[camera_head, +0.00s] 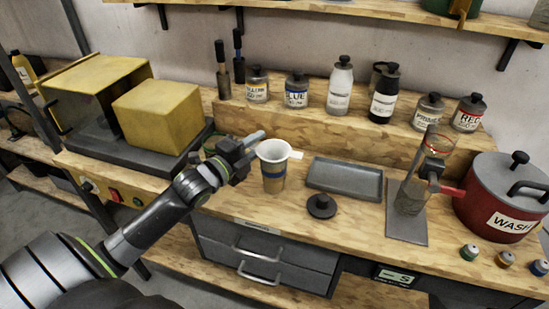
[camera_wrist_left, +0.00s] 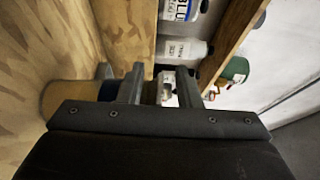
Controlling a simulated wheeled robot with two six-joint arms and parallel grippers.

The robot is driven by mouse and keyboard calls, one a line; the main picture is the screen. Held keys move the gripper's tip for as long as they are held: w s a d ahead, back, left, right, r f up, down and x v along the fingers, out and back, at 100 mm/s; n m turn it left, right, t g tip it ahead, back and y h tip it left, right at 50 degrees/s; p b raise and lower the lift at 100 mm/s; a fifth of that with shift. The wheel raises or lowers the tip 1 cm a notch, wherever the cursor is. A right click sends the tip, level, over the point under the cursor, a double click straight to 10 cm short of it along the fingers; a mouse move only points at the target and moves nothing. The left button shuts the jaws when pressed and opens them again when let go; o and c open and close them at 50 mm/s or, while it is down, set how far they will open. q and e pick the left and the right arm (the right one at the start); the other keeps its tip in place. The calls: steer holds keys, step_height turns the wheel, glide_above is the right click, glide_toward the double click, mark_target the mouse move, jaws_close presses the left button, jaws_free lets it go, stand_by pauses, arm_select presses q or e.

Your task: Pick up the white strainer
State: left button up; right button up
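The white strainer (camera_head: 275,151) sits in the mouth of a tan cup with a blue band (camera_head: 273,180) on the bench, upright. Its short white handle (camera_head: 297,155) points to the right. My left gripper (camera_head: 250,147) is just left of the strainer, near rim height, and does not hold it. In the left wrist view the two dark fingers (camera_wrist_left: 162,88) stand apart with a gap between them. A small pale object shows in that gap, but I cannot tell what it is. The tan cup (camera_wrist_left: 70,98) is partly hidden at the left there. My right gripper is not in view.
A grey tray (camera_head: 345,178) and a black lid (camera_head: 321,205) lie right of the cup. A metal stand (camera_head: 407,215) and red WASH pot (camera_head: 503,195) are farther right. Bottles (camera_head: 340,85) line the raised shelf behind. A yellow box (camera_head: 157,115) is at left.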

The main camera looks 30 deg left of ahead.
arm_select(q)
jaws_close()
